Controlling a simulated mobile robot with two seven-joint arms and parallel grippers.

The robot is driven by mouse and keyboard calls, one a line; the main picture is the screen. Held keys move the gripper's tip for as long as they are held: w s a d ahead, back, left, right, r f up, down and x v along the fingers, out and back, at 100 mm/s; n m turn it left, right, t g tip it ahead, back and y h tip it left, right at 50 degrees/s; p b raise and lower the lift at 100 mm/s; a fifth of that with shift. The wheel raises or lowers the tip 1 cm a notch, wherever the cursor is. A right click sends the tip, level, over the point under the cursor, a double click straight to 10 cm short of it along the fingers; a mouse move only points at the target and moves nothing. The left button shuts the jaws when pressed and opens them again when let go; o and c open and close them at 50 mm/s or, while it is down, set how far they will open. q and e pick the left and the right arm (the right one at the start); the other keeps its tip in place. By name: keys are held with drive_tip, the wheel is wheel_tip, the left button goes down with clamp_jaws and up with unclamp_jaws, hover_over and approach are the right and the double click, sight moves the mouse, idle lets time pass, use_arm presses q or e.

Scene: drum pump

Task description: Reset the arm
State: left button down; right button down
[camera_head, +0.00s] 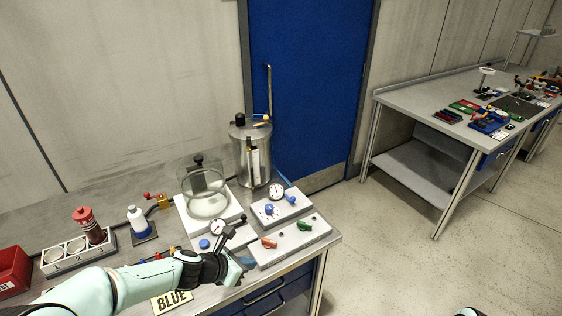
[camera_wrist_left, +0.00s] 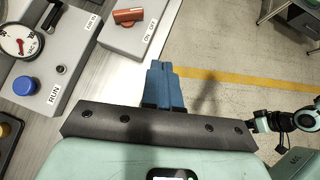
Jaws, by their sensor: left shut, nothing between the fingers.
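My left arm comes in from the left in the head view, low over the front of the workbench. Its gripper (camera_head: 246,262) is by the front edge of the bench, just in front of the grey switch panel (camera_head: 290,243). In the left wrist view the blue fingers (camera_wrist_left: 163,86) are together with nothing between them, beside the bench edge and over the floor. The panel's red switch (camera_wrist_left: 128,16) shows above them to the left. Part of my right arm (camera_wrist_left: 290,122) shows at the right of the wrist view; its fingers cannot be made out.
A glass bell jar (camera_head: 205,190), a steel drum (camera_head: 250,160) and a gauge box (camera_head: 281,207) stand behind the gripper. The floor (camera_head: 400,265) right of the bench is clear.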

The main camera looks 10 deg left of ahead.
use_arm(q)
drive_tip(key=s+f+m+g+y, duration=0.15)
drive_tip(key=s+f+m, duration=0.25)
drive_tip(key=f, duration=0.4)
drive_tip(key=s+f+m+g, duration=0.2)
drive_tip(key=s+f+m, duration=0.25)
drive_tip(key=f, duration=0.35)
drive_tip(key=s+f+m+g+y, duration=0.1)
drive_tip(key=s+f+m+g, duration=0.1)
drive_tip(key=s+f+m, duration=0.45)
drive_tip(key=s+d+f+m+g, duration=0.2)
drive_tip(key=s+d+f+m, duration=0.2)
drive_tip(key=s+f+m, duration=0.6)
drive_tip(key=s, duration=0.2)
drive_tip(key=shift+s+f+g+h, duration=0.3)
drive_tip(key=shift+s+g+h, duration=0.05)
drive_tip(key=shift+a, duration=0.15)
